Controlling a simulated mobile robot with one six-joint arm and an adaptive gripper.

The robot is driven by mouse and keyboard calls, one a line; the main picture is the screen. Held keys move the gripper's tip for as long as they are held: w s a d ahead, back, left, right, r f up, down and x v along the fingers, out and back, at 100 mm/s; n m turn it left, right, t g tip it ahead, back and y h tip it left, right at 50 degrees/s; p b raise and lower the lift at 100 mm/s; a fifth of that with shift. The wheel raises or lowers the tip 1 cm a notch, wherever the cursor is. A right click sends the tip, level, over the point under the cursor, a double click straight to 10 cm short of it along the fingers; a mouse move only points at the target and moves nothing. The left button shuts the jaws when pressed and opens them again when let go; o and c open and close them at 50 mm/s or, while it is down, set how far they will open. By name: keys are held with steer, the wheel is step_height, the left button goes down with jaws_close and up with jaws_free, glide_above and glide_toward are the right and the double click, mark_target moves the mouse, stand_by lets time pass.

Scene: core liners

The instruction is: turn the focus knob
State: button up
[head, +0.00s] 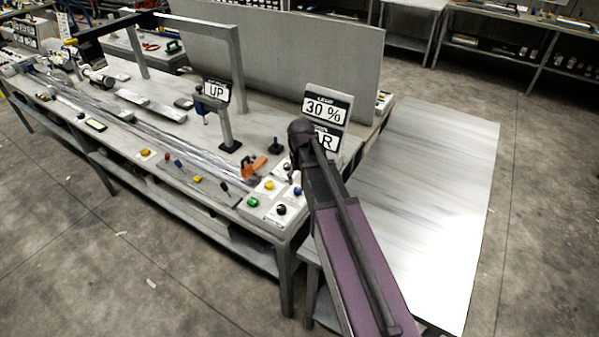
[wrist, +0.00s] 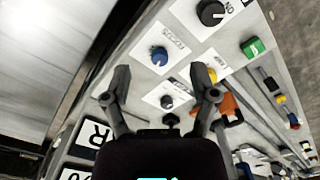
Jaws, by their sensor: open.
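In the wrist view, my gripper (wrist: 161,75) is open and empty, its two fingers spread over the panel. A blue knob (wrist: 159,56) on a white label plate lies just beyond the fingertips, a little left of the middle. Its lettering is turned and blurred; it may read "focus", but I cannot be sure. A smaller black knob (wrist: 167,101) on another plate shows between the fingers. Neither knob looks gripped. In the head view, the blue knob (head: 297,191) is at the bench's near right corner, beside my arm. My fingers are hidden there.
A larger black knob (wrist: 210,12), a green button (wrist: 253,47) and a yellow button (wrist: 212,75) are close by. An orange-handled part (wrist: 229,108) stands beside the right finger. Signs reading "30 %" (head: 326,106) and "UP" (head: 217,91) rise from the bench. Bare floor lies in front.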

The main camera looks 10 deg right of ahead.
steer(key=s+f+b, duration=0.3)
steer(key=s, duration=0.4)
steer(key=s+f+b, duration=0.3)
steer(key=s+f, duration=0.1)
steer(key=s, duration=0.4)
steer(key=shift+a+f+b, duration=0.2)
steer(key=shift+a+b, duration=0.05)
steer(key=shift+b, duration=0.15)
stand_by(1.0)
step_height(320, 180, up, 11)
steer(key=m+p, duration=0.9)
steer(key=p, duration=0.2)
glide_above(297, 189)
steer(key=shift+f+b, duration=0.25)
steer(key=shift+b, duration=0.05)
steer(key=shift+f, duration=0.25)
step_height(297, 189, down, 13)
steer(key=b, duration=1.3)
steer(key=shift+f+b, duration=0.15)
steer(key=shift+b, duration=0.25)
steer(key=shift+c, duration=0.2)
